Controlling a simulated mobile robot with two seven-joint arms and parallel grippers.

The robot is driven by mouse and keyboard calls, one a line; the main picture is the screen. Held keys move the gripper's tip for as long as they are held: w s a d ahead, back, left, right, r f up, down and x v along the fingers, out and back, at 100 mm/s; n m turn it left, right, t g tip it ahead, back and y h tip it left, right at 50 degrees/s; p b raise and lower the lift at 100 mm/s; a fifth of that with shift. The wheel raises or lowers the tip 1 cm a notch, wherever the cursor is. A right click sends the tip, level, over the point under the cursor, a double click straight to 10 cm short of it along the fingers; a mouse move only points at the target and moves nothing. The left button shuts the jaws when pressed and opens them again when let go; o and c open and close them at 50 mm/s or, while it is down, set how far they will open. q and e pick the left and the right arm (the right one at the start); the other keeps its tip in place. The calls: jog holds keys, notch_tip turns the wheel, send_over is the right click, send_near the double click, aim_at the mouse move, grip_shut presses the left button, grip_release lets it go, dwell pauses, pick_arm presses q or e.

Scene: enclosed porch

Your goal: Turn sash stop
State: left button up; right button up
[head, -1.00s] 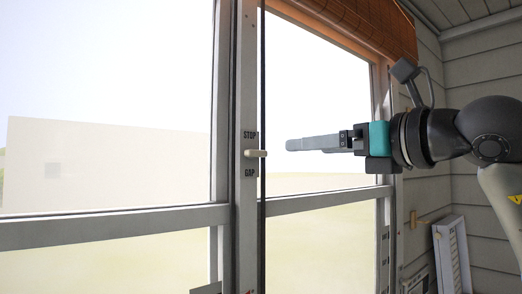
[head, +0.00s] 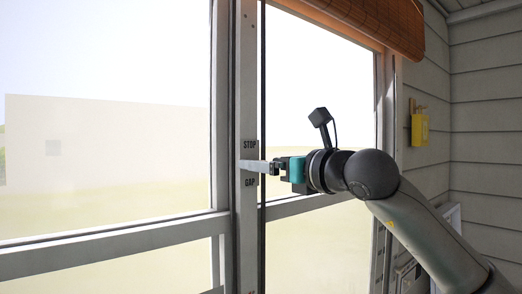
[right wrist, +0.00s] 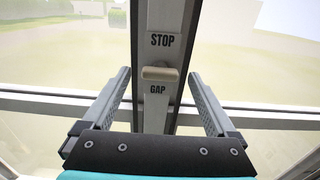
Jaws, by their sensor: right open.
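The sash stop (right wrist: 160,73) is a small cream lever on the grey window post. It lies horizontal between the label STOP (right wrist: 162,40) above and the label GAP (right wrist: 157,89) below. My right gripper (head: 247,166) is at the post in the head view, its fingers pointing left between the two labels and hiding the lever there. In the right wrist view its two fingers are open and empty, one on each side of the lever, with a gap at both ends. I cannot tell how far the tips reach past it. My left gripper is not in view.
The post (head: 246,225) stands between large glass panes with a horizontal rail (head: 120,235). An orange blind (head: 375,25) hangs above on the right. A yellow box (head: 420,129) is on the right-hand board wall. The space left of the post is clear.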

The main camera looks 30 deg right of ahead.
jog(key=shift+w+p, duration=0.4)
jog(key=shift+w, duration=0.65)
jog(key=shift+c, duration=0.2)
jog(key=c, duration=1.3)
